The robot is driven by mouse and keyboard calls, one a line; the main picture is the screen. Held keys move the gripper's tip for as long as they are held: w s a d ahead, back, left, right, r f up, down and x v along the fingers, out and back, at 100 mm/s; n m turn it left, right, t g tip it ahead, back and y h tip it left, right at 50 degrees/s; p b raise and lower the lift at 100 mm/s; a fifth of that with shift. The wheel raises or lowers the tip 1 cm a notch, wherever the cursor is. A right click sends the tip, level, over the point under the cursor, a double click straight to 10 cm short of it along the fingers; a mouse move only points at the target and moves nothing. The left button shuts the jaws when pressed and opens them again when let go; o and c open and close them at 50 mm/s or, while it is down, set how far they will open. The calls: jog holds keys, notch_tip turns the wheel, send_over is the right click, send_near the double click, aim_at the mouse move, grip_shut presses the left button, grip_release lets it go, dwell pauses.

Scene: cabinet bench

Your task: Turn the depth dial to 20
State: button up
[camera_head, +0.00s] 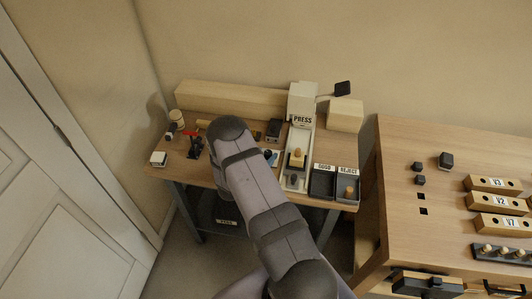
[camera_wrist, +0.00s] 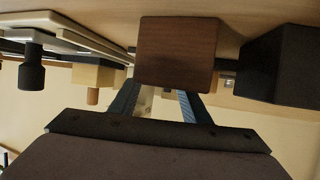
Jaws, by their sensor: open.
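No dial marked for depth, and no scale or number on one, can be read in either view. A dark round knob (camera_head: 293,180) stands at the front of the light base of the press (camera_head: 302,105); a dark knob also shows at the left of the wrist view (camera_wrist: 32,70). I cannot tell whether it is the depth dial. My gripper (camera_wrist: 158,97) is open in the wrist view, its two fingers apart. A brown block (camera_wrist: 177,50) shows beyond the fingers; I cannot tell whether they touch it. In the head view my arm hides the gripper and part of the bench.
The wrist picture looks upside down. A dark block (camera_wrist: 280,65) is beside the brown one. GOOD (camera_head: 322,183) and REJECT (camera_head: 347,188) trays sit right of the press. Another bench (camera_head: 440,205) stands right.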

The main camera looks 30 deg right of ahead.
jog(key=shift+w+d+f, duration=0.2)
jog(key=shift+d+f, duration=0.05)
jog(key=shift+d, duration=0.2)
jog(key=c, duration=1)
jog(key=shift+c, duration=0.2)
